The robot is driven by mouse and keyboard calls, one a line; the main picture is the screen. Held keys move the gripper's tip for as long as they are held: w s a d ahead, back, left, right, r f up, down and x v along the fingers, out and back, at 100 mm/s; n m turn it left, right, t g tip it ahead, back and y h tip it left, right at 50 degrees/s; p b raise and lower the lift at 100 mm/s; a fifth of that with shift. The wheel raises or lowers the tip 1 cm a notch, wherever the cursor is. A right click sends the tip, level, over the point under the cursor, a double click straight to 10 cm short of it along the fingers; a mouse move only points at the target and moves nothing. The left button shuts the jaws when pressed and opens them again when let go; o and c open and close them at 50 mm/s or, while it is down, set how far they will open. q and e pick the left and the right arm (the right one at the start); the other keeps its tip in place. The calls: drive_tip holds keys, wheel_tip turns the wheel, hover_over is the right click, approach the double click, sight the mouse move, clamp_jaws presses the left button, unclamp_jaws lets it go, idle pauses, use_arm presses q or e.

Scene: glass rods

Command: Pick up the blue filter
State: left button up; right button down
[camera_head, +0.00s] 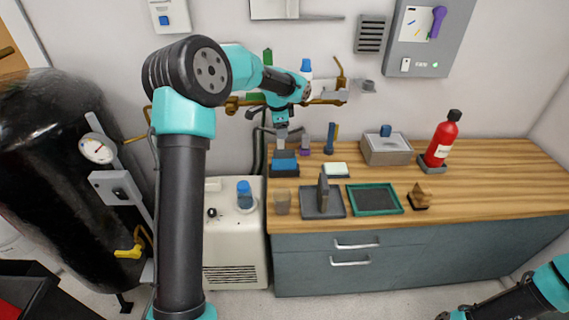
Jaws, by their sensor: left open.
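My left gripper (282,138) points down over the back left of the wooden bench, and its jaws are open. Just below it a blue block-like piece (284,155) sits on a dark base (284,170). This looks like the blue filter, though the view is too small to be certain. The fingertips are close above it, and I cannot tell whether they touch it. My right arm shows only in part at the lower right corner, and its gripper is not visible.
A slim upright blue piece (331,138) stands to the right. Brass pipes (325,100) run behind my gripper. The bench's right side is clear.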

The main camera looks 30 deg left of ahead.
sight(284, 151)
use_arm(q)
drive_tip(key=f, duration=0.3)
drive_tip(key=w+f, duration=0.1)
drive_tip(key=f, duration=0.4)
drive_tip(key=shift+w+f, duration=0.25)
drive_tip(key=shift+f, duration=0.05)
drive_tip(key=shift+w+f, duration=0.15)
drive_tip(key=shift+f, duration=1.15)
drive_tip(key=shift+w+f, duration=0.15)
drive_tip(key=shift+f, duration=1.15)
drive_tip(key=c, duration=1.1)
drive_tip(key=shift+o, duration=0.2)
drive_tip(key=shift+r, duration=0.1)
